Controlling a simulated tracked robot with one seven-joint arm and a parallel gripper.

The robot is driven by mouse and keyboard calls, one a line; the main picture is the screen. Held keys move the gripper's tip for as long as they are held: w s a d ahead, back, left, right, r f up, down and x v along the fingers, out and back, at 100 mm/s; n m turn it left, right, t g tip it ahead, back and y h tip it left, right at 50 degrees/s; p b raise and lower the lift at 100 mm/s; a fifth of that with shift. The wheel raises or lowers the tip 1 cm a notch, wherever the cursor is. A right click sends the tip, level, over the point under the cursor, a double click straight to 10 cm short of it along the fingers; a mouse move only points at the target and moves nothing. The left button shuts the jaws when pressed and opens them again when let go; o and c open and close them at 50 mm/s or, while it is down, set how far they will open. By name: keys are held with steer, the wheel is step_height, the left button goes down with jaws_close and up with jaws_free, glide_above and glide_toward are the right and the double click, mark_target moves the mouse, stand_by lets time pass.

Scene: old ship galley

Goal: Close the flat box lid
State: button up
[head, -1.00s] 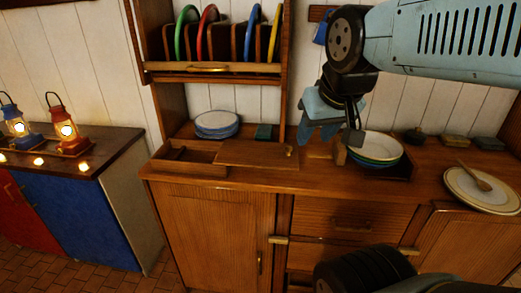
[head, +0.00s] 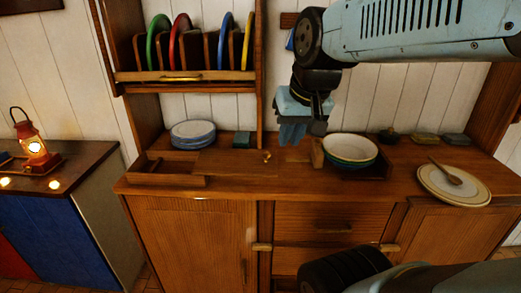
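The flat wooden box (head: 165,180) stands on the left part of the counter, and part of its inside shows. Its flat wooden lid (head: 228,165) lies to the right of the box opening, leaving it open. A small brass knob (head: 267,156) sits near the lid's right end. My gripper (head: 292,141) hangs pointing down, above and slightly right of the knob in the picture. It appears apart from the lid. I see nothing held, but the gap between its blue fingers is not clear.
Stacked bowls (head: 350,149) stand right of my gripper, beside a small wooden block (head: 317,152). Stacked plates (head: 193,134) and a small green box (head: 242,139) stand behind the flat box. A plate with a spoon (head: 453,185) lies at right. A plate rack (head: 187,75) hangs above.

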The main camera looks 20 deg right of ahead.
steer(key=w+d+f+m+g+y, duration=0.1)
steer(key=w+d+m, duration=0.1)
steer(key=w+m, duration=0.1)
steer(key=w+d+f+m+g+y, duration=0.1)
steer(key=w+d+m, duration=0.1)
steer(key=w+m, duration=0.1)
steer(key=w+d+f+m+g+y, duration=0.1)
steer(key=w+d+m, duration=0.1)
steer(key=w, duration=0.3)
steer(key=shift+w+d+f+m+g+y, duration=0.2)
steer(key=shift+m+g+y, duration=0.2)
steer(key=shift+m, duration=0.2)
jaws_close()
steer(key=w+d+f+m+y, duration=0.3)
steer(key=w+d+f+m, duration=0.15)
steer(key=d, duration=0.25)
steer(key=w+d+f+m+y, duration=0.2)
steer(key=w+d+f+m, duration=0.15)
steer(key=d+m, duration=0.2)
steer(key=w+a+f, duration=0.3)
steer(key=a+f, duration=0.3)
steer(key=a, duration=0.4)
steer(key=shift+a+f+n+t, duration=0.15)
steer(key=shift+f+n+t, duration=0.15)
steer(key=shift+t, duration=0.1)
steer(key=shift+w, duration=0.15)
